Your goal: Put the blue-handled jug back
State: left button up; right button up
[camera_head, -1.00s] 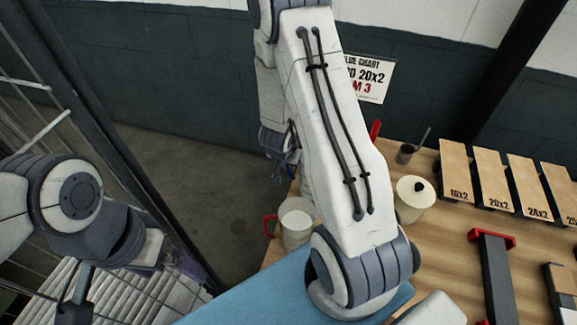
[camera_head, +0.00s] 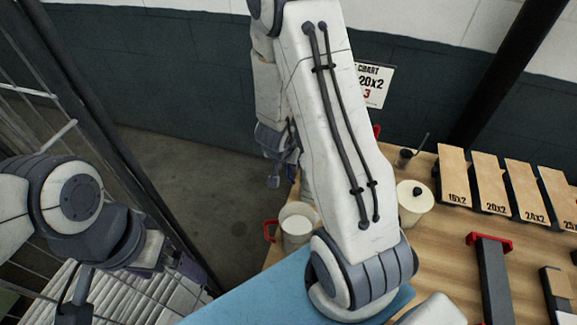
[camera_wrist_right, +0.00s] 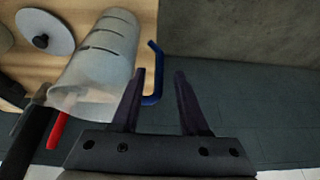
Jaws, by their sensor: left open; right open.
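The blue-handled jug (camera_wrist_right: 100,62) is translucent, with dark marks along its side. It fills the upper left of the right wrist view, over the wooden bench. Its blue handle (camera_wrist_right: 157,90) lies in the gap between the fingers of my open right gripper (camera_wrist_right: 161,74), which does not grip it. In the head view my right gripper (camera_head: 282,171) is beyond the bench's left edge, and my right arm hides most of the jug. My left gripper (camera_head: 197,270) is low at the left, over the pale slatted surface, away from the jug.
A red-handled jug (camera_head: 297,224) stands left of my right arm. A lidded white pot (camera_head: 415,202) and a dark cup (camera_head: 404,158) stand right of it. Labelled wooden blocks (camera_head: 490,182) line the bench's right side. Bare floor (camera_head: 215,185) and a wire cage (camera_head: 75,120) are at left.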

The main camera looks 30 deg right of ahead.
jog(key=p+v, duration=0.3)
jog(key=v, duration=0.5)
jog(key=a+r+n+y, duration=0.3)
jog(key=a+r+n, duration=0.1)
jog(key=a, duration=0.5)
jog(key=a+r+n+y, duration=0.3)
jog(key=a+r, duration=0.1)
jog(key=a, duration=0.5)
jog(key=s+a+r+n+g, duration=0.1)
jog(key=s+a+r+n, duration=0.15)
jog(key=s, duration=0.35)
jog(key=s+a+r+n+g, duration=0.1)
jog(key=s+a+r+n, duration=0.1)
jog(key=s+a+n, duration=0.25)
jog(key=s+d+r+n+g+h, duration=0.1)
jog(key=s+d+r+n, duration=0.1)
jog(key=s, duration=0.6)
jog(key=shift+d+r+n+h, duration=0.3)
jog(key=shift+d+r+n, duration=0.15)
jog(key=shift+n, duration=0.25)
jog(key=shift+s, duration=0.15)
